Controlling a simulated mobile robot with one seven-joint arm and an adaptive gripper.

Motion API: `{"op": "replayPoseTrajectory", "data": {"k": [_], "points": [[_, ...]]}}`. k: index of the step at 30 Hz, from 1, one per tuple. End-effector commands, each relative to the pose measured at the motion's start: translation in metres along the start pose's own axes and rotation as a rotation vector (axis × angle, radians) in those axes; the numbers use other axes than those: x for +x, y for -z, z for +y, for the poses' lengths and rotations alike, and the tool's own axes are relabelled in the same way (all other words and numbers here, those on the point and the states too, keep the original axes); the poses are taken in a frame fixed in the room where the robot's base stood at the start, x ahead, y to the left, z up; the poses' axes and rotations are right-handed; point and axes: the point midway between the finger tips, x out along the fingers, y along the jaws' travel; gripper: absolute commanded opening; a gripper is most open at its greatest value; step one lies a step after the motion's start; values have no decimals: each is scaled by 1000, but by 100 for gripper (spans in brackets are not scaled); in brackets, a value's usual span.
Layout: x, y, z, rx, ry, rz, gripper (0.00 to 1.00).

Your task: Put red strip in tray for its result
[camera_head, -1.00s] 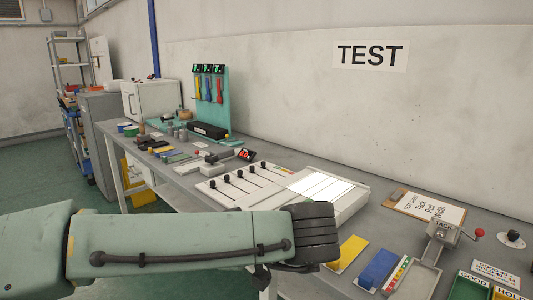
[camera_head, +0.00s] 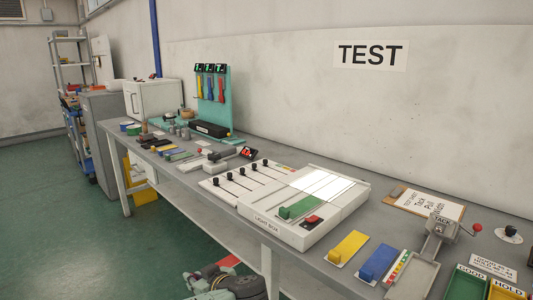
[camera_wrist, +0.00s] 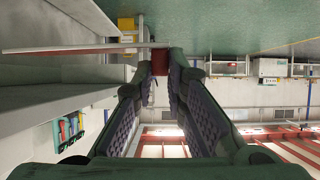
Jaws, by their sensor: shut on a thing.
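My gripper (camera_wrist: 160,75) is shut on the red strip (camera_wrist: 157,60), seen at the fingertips in the wrist view. A long thin pale plate reaches left from there, seen edge-on. In the head view my gripper (camera_head: 225,283) is low at the bottom edge, in front of the bench, with a red piece (camera_head: 229,261) showing just above it. The green GOOD tray (camera_head: 457,293) and yellow HOLD tray (camera_head: 496,296) stand at the bottom right, partly cut off. The sign (camera_head: 493,266) behind them is too small to read fully.
The light box (camera_head: 265,226) holds a green strip (camera_head: 299,207). Yellow (camera_head: 348,247) and blue (camera_head: 379,262) strips lie to its right. The TACK tester (camera_head: 440,232) with its grey channel stands between them and the trays. A test sheet (camera_head: 428,204) lies behind. The floor before the bench is clear.

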Motion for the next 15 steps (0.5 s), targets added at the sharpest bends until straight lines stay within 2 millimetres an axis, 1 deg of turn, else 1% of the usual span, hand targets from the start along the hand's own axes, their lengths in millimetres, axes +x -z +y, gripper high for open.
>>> {"op": "replayPoseTrajectory", "data": {"k": [1,3,5,7,8,9,11,12,15], "points": [[11,-22,4,7,-21,-12,0],[22,-47,12,26,-55,-12,0],[30,-70,20,43,-87,-12,0],[35,-97,31,65,-127,-11,0],[36,-110,36,74,-146,-11,0],[36,-126,43,88,-171,-11,0],[35,-150,54,109,-211,-10,0],[32,-165,62,124,-238,-8,0],[22,-199,82,158,-301,-6,0]]}}
